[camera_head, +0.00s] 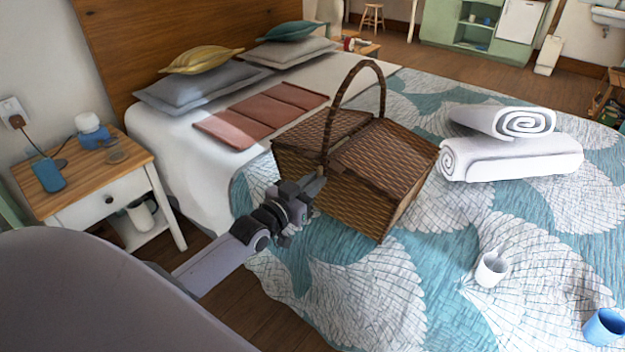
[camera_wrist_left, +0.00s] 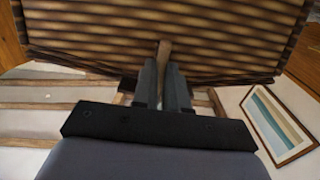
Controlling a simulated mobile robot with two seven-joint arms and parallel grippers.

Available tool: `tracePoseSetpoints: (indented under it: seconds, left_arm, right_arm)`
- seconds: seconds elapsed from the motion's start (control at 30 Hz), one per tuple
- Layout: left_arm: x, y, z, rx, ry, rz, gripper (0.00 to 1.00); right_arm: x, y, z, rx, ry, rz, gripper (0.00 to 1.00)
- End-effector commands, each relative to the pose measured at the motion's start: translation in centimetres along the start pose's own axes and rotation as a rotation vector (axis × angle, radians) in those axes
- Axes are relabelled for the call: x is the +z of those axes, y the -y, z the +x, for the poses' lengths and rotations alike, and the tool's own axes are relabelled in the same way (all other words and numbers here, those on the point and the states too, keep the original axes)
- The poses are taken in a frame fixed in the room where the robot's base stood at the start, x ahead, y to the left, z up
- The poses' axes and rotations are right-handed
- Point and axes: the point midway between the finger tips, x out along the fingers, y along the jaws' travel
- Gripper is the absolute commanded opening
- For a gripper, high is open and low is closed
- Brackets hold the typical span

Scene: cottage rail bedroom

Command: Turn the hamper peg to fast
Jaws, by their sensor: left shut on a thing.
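The wicker hamper (camera_head: 362,190) stands on the bed, with two lid flaps and a tall arched handle. My left gripper (camera_head: 312,187) is at its near left side, up against the wicker. In the left wrist view my left gripper (camera_wrist_left: 164,88) is shut on a small wooden peg (camera_wrist_left: 164,50) that stands out from the hamper wall (camera_wrist_left: 90,40). The fingers hide the peg's lower part, and I cannot tell its turned position. My right gripper is not in view.
White rolled towels (camera_head: 510,155) lie right of the hamper. A white mug (camera_head: 491,269) and a blue mug (camera_head: 604,327) are on the quilt (camera_head: 420,300). A bedside table (camera_head: 85,185) stands at left. The quilt in front of the hamper is clear.

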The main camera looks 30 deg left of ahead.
Motion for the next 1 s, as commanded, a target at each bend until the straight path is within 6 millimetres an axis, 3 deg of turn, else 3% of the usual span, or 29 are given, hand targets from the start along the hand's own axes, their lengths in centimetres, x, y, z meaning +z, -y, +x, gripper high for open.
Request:
tracePoseSetpoints:
  seconds: [0.7, 0.73, 0.8, 1.0]
  left_arm:
    - [0.1, -0.05, -0.01, 0.001, 0.002, -0.074, 0.0]
    - [0.1, -0.04, -0.01, 0.001, 0.002, -0.073, 0.22]
    - [0.09, -0.04, -0.01, 0.001, 0.002, -0.073, 0.38]
    - [0.05, -0.03, 0.0, 0.001, 0.001, -0.071, 0.38]
  right_arm:
    - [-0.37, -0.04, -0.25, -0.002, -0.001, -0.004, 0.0]
    - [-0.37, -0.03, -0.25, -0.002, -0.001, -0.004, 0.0]
    - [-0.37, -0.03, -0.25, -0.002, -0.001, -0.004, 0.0]
    - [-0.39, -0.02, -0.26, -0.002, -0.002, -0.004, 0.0]
